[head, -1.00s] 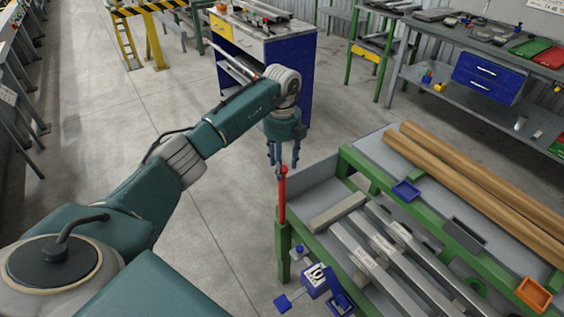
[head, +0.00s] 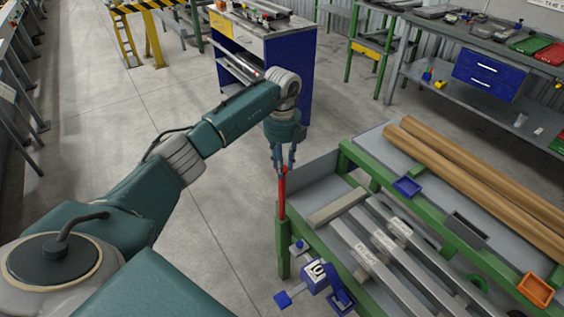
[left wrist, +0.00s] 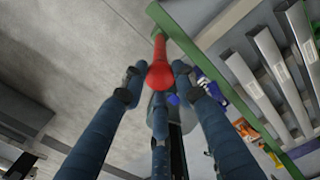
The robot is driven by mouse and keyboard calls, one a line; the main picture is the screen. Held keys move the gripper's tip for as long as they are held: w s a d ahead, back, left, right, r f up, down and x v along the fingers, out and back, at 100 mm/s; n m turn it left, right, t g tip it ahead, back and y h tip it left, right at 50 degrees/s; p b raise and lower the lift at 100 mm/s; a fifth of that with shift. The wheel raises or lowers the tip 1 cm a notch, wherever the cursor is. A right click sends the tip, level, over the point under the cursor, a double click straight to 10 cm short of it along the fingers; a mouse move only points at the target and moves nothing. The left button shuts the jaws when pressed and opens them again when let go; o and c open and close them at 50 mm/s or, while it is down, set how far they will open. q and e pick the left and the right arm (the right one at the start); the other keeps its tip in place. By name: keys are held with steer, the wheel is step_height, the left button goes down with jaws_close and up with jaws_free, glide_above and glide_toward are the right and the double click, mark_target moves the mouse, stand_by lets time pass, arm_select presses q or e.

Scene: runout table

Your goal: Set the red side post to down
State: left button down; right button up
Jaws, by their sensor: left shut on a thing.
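The red side post (head: 282,198) stands upright at the near left corner of the green-framed runout table (head: 283,248). My left gripper (head: 283,170) points down from above, and its fingers are shut on the upper end of the post. In the left wrist view the red post (left wrist: 159,52) shows between the blue fingers, its rounded top toward the camera. The fingers hide part of the post's top in the head view. My right gripper is not in view.
Grey metal bars (head: 372,252) lie on the table right of the post, and brown tubes (head: 470,175) lie behind them. A blue device (head: 316,277) sits near the post. Open floor (head: 225,215) lies left of the table. A blue cabinet (head: 290,70) stands behind.

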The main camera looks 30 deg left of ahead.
mark_target(281, 201)
arm_select(q)
step_height(281, 201, down, 16)
steer(key=b, duration=0.9)
steer(key=shift+w+a+f, duration=0.1)
steer(key=shift+a+f, duration=0.05)
steer(key=shift+f, duration=0.5)
steer(key=c, duration=1.7)
jaws_free()
steer(key=o, duration=0.4)
steer(key=shift+f, duration=0.15)
steer(key=shift+c, duration=0.2)
steer(key=shift+f, duration=0.1)
step_height(281, 201, up, 12)
